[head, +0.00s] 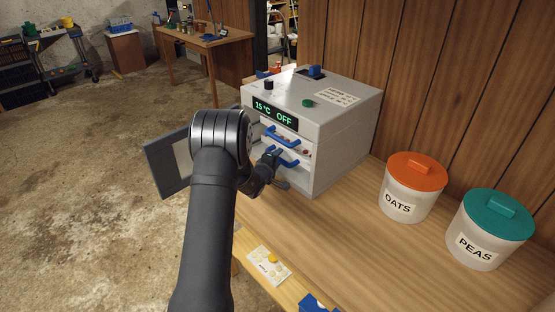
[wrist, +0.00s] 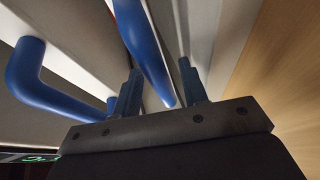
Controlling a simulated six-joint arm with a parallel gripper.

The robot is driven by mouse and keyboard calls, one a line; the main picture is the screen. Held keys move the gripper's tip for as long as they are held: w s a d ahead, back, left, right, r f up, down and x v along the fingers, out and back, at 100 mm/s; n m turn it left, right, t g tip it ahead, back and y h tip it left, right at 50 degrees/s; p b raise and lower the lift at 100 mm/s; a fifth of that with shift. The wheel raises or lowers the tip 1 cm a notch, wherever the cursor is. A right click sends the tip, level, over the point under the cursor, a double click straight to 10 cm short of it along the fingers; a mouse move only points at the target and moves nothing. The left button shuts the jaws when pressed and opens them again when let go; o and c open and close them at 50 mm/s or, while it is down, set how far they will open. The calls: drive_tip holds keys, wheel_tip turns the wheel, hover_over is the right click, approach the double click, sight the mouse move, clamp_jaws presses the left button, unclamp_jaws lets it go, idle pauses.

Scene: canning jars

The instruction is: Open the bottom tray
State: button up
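The white appliance (head: 340,110) stands on the wooden counter, its display reading "15 °C OFF". Its grey door (head: 168,165) is swung open to the left. Two tray handles show on its front: an upper blue handle (head: 281,136) and a lower blue handle (head: 290,162). My gripper (head: 272,160) is at the lower handle. In the wrist view my gripper (wrist: 160,66) is open, with a blue handle (wrist: 145,45) running between its two fingers; contact cannot be told. Another blue handle (wrist: 50,90) lies to its left. My arm hides part of the appliance's front.
An orange-lidded OATS jar (head: 412,190) and a teal-lidded PEAS jar (head: 487,230) stand on the counter (head: 340,240) at right. The floor (head: 90,190) left of the appliance is clear.

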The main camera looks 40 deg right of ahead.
drive_tip(key=shift+d, duration=0.1)
drive_tip(key=shift+c, duration=0.2)
clamp_jaws()
drive_tip(key=a, duration=2.5)
drive_tip(key=shift+a, duration=0.15)
drive_tip(key=shift+w, duration=0.1)
drive_tip(key=shift+o, duration=0.2)
unclamp_jaws()
